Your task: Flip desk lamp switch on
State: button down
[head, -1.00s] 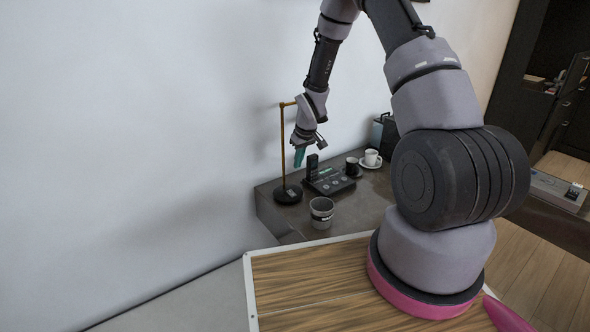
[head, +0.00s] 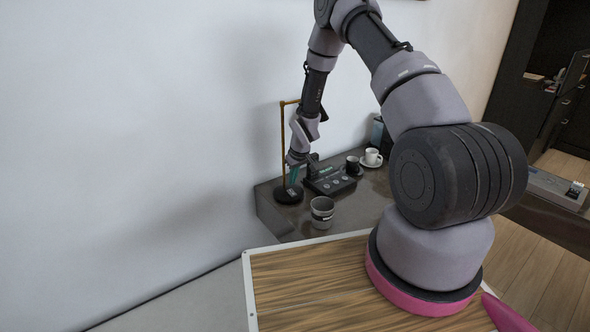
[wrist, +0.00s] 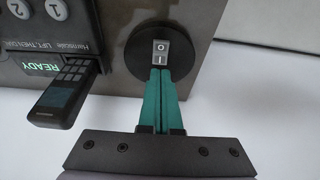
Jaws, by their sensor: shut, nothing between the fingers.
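The desk lamp has a thin brass-coloured post (head: 283,140) and a round black base (head: 288,196) near the left end of the dark counter. In the wrist view the base (wrist: 135,52) carries a small grey rocker switch (wrist: 160,53) marked O and I. My gripper (head: 293,176) is low over the base. In the wrist view its green fingers (wrist: 160,72) are together and empty, with the tips at the lower, I-marked end of the switch. I cannot tell whether they touch it. The fingertips partly cover the base.
A black desk phone (head: 333,182) stands right of the lamp; its handset (wrist: 65,92) is close left of my fingers in the wrist view. A grey cup (head: 322,212), a black mug (head: 352,166) and a white cup (head: 372,156) share the counter. The wall is behind.

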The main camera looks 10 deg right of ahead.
aim_at(290, 191)
jog(key=shift+x, duration=2.1)
jog(key=shift+a+f, duration=0.1)
jog(key=shift+f, duration=0.1)
jog(key=shift+s+d, duration=0.35)
jog(key=shift+s, duration=0.4)
jog(key=shift+r, duration=0.2)
jog(key=v, duration=1.3)
jog(key=shift+r, duration=0.35)
